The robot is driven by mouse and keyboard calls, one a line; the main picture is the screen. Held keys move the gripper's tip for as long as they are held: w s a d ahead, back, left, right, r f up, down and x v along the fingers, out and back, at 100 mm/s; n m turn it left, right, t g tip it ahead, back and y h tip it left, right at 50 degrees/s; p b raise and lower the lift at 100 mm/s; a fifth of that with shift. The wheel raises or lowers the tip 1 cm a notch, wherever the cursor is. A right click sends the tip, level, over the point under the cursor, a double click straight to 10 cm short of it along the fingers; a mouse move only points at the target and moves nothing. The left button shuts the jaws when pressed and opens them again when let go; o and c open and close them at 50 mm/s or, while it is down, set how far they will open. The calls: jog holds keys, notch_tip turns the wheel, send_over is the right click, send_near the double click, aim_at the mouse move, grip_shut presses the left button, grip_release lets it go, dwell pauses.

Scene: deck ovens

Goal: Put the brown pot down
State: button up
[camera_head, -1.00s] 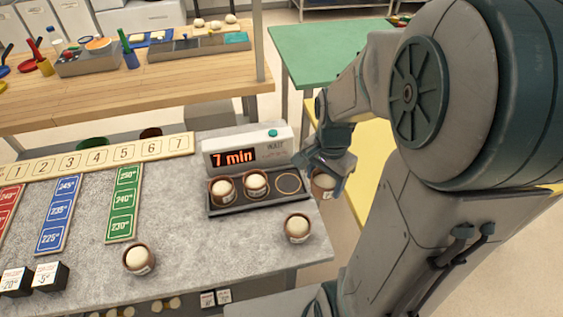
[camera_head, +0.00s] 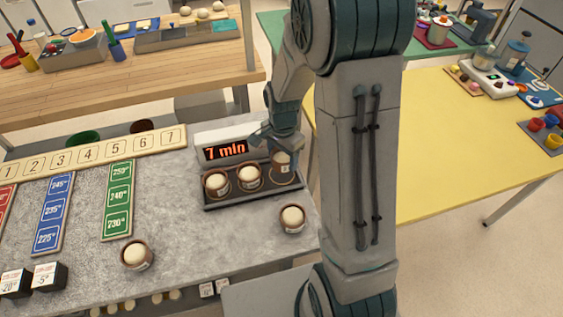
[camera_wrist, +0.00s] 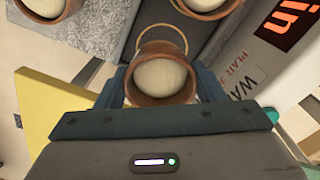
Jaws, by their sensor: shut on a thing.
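The brown pot (camera_head: 283,167) with pale dough in it is in my gripper (camera_head: 279,150), over the right end of the dark tray (camera_head: 238,200). In the wrist view the pot (camera_wrist: 160,77) sits upright between the two fingers of my gripper (camera_wrist: 170,85). A ring mark (camera_wrist: 165,35) on the tray shows just past the pot's rim. I cannot tell whether the pot's base touches the tray. Two similar pots, one at the left (camera_head: 216,183) and one in the middle (camera_head: 249,177), stand on the tray beside it.
A timer box (camera_head: 222,150) reading "7 min" stands behind the tray. Two more pots, one near the tray (camera_head: 292,218) and one farther left (camera_head: 136,254), stand on the grey counter (camera_head: 185,225). A yellow table (camera_head: 450,145) lies to the right.

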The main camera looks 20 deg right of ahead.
aim_at(281, 165)
jog(key=shift+w+a+f, duration=0.1)
jog(key=shift+w+f, duration=0.05)
jog(key=shift+f+p, duration=0.35)
jog(key=shift+f, duration=1.6)
jog(key=shift+f, duration=0.2)
jog(key=o, duration=1.1)
jog(key=shift+r, duration=0.1)
